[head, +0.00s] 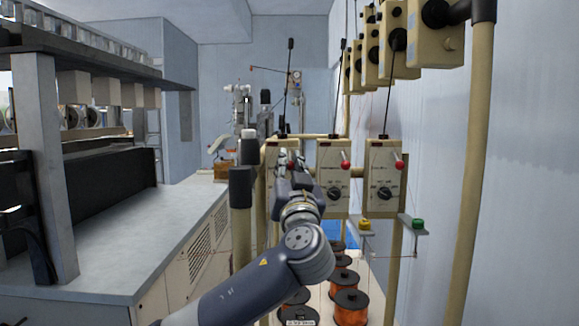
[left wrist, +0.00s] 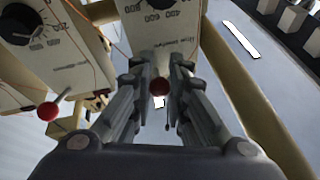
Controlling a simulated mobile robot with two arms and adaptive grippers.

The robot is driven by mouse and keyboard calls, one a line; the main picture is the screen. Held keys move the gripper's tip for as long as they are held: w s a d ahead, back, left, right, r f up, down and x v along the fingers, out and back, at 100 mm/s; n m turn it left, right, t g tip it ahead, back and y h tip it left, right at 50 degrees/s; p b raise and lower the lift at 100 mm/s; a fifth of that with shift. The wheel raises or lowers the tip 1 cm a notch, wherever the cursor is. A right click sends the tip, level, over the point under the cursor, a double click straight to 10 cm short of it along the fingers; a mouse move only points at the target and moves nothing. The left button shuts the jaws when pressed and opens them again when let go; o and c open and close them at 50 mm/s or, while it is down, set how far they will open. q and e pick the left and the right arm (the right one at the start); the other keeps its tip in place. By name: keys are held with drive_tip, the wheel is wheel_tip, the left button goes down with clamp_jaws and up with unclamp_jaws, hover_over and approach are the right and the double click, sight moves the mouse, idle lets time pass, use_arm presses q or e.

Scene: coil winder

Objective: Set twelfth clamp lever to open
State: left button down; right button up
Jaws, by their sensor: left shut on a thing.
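Cream clamp boxes with dials and red-knobbed levers stand in a row in the head view. My left gripper (head: 291,160) reaches up to the leftmost near box (head: 275,147) and covers most of its front. In the left wrist view, the fingers of my left gripper (left wrist: 160,82) are closed around a red lever knob (left wrist: 159,87) below a box dial. Two other red-knobbed levers, the middle one (head: 345,165) and the right one (head: 399,165), stand free on their boxes. I cannot read which lever is the twelfth. My right gripper is out of view.
A neighbouring box's lever knob (left wrist: 47,111) is close beside the gripper in the left wrist view. Orange wire spools (head: 350,306) stand below the boxes. A cream post (head: 472,160) rises at the right, and a grey bench (head: 150,240) runs along the left.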

sight(290, 160)
use_arm(q)
drive_tip(key=shift+g+h, duration=0.3)
drive_tip(key=shift+s+d+r, duration=0.1)
drive_tip(key=shift+s+r, duration=0.05)
drive_tip(key=shift+r, duration=0.05)
drive_tip(key=shift+r+g+p, duration=0.35)
drive_tip(key=shift+g+p, duration=0.3)
drive_tip(key=shift+g, duration=0.15)
wheel_tip(290, 160, up, 4)
drive_tip(key=g+p, duration=0.2)
drive_tip(key=p, duration=0.2)
drive_tip(key=g+p, duration=0.2)
drive_tip(key=p, duration=0.3)
drive_tip(key=m+g+p, duration=0.1)
drive_tip(key=g+p, duration=0.1)
drive_tip(key=p, duration=0.2)
drive_tip(key=shift+f+g+h+p, duration=0.25)
drive_tip(key=shift+g+h+p, duration=0.05)
drive_tip(key=shift+p, duration=0.05)
drive_tip(key=shift+g+p, duration=0.5)
drive_tip(key=shift+p, duration=0.55)
